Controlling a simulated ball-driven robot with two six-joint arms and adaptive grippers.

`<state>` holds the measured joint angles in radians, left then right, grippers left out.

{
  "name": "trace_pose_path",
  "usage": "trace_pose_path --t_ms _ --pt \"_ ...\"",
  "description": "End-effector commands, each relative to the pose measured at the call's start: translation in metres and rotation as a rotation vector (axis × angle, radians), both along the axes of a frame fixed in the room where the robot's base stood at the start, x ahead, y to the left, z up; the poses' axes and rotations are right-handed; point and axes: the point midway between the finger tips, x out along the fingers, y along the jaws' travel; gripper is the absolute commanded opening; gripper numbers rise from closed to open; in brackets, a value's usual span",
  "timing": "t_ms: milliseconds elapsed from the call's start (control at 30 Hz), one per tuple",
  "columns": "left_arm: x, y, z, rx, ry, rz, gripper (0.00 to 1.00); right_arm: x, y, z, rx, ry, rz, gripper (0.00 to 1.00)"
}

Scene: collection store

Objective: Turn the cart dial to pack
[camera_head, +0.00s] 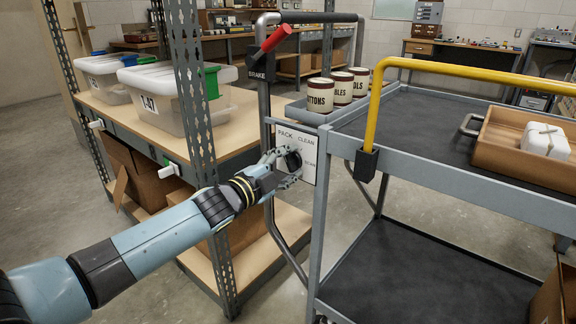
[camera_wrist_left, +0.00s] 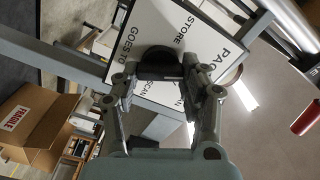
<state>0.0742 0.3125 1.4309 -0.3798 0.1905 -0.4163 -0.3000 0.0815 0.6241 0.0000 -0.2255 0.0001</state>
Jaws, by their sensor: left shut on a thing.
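The cart dial is a dark round knob (camera_head: 294,160) on a white plate (camera_head: 309,170) fixed to the cart's near end. My left gripper (camera_head: 284,166) reaches the plate from the left and is shut on the knob. In the left wrist view the knob (camera_wrist_left: 160,62) sits between the two fingers of the gripper (camera_wrist_left: 160,80), with STORE and PACK printed nearby. Which label the dial points at cannot be told. My right gripper is not in view.
A red brake lever (camera_head: 277,38) stands above the plate. A yellow rail (camera_head: 450,68) runs over the cart's upper shelf (camera_head: 420,130). Labelled tins (camera_head: 320,95) stand behind the dial. A metal rack post (camera_head: 195,110) stands close to my left arm.

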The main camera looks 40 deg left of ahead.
Motion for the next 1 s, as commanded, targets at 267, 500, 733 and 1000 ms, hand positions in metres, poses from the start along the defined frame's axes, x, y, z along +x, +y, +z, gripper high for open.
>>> trace_pose_path --t_ms 267,500,733,1000 --pt "0.0 0.0 -0.001 0.006 0.001 0.0 0.11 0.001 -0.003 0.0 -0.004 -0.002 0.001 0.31" --pt "0.0 0.0 -0.001 0.005 0.001 0.0 0.55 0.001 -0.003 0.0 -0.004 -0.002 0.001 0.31" --pt "0.0 0.0 0.0 0.005 0.0 0.0 0.67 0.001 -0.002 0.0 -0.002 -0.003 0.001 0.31" --pt "-0.011 0.001 -0.002 0.005 0.002 0.0 0.67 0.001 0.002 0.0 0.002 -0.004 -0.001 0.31"
